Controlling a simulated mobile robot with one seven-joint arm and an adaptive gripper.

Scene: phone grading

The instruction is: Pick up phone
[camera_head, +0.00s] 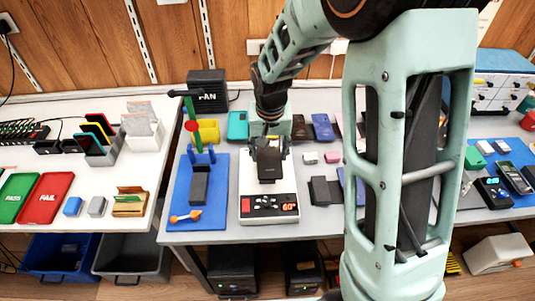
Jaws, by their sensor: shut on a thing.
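A dark phone (269,166) is at the upper part of a white heating device (268,215) with a red display. My gripper (269,150) comes down from above and is shut on the phone's upper part. The phone's lower end shows below the fingers. I cannot tell whether the phone still touches the device. The fingertips are small and dark and partly blend with the phone.
A blue mat (200,225) with a green-and-blue stand (193,130) and an orange tool (186,216) lies left of the device. Several phones lie behind and to the right. A red tray (46,197) is on the left table. My arm hides part of the right side.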

